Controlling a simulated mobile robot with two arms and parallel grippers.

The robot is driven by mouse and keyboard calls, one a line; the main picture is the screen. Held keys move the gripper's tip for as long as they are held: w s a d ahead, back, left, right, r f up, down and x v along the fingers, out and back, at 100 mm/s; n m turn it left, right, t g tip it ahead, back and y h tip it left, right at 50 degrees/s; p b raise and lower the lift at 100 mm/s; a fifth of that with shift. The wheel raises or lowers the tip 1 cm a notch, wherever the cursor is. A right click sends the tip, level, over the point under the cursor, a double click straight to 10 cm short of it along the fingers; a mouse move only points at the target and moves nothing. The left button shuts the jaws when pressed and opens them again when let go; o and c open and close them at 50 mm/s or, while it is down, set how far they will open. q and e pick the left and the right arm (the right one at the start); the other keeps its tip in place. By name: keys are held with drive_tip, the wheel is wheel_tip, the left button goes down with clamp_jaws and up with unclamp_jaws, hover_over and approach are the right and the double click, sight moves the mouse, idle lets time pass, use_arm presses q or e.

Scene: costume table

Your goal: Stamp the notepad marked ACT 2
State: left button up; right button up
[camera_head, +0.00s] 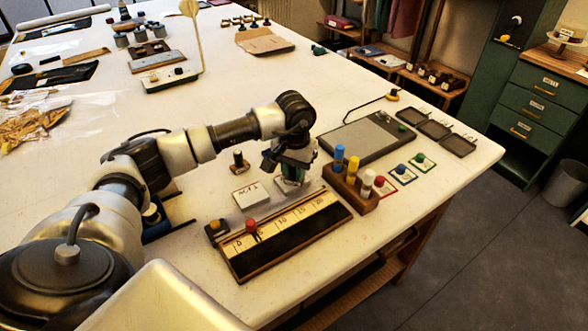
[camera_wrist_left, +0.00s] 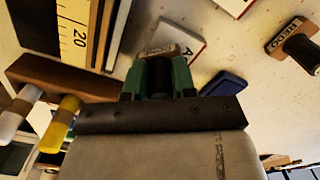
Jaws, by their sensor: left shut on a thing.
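My left gripper (camera_head: 291,180) is low over the table behind the ruler board, with green fingers. It is shut on a stamp (camera_wrist_left: 160,50), which has a dark handle and a brown labelled block. In the left wrist view the stamp is over or on a white pad with a red edge (camera_wrist_left: 188,42); I cannot tell if they touch. A white notepad that seems marked ACT 1 (camera_head: 250,197) lies just left of the gripper. Another stamp (camera_head: 239,161) stands behind it, and shows in the wrist view (camera_wrist_left: 295,45). My right gripper is not in view.
A ruler board (camera_head: 285,240) lies in front, and a wooden rack (camera_head: 350,193) with coloured pegs stands right of the gripper. The table's middle is mostly clear.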

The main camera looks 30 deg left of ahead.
use_arm(q)
drive_tip(key=shift+s+f, duration=0.1)
drive_tip(key=shift+r+p, duration=0.5)
drive_tip(key=shift+r, duration=0.35)
drive_tip(key=shift+r+p, duration=1.2)
drive_tip(key=shift+r, duration=1.5)
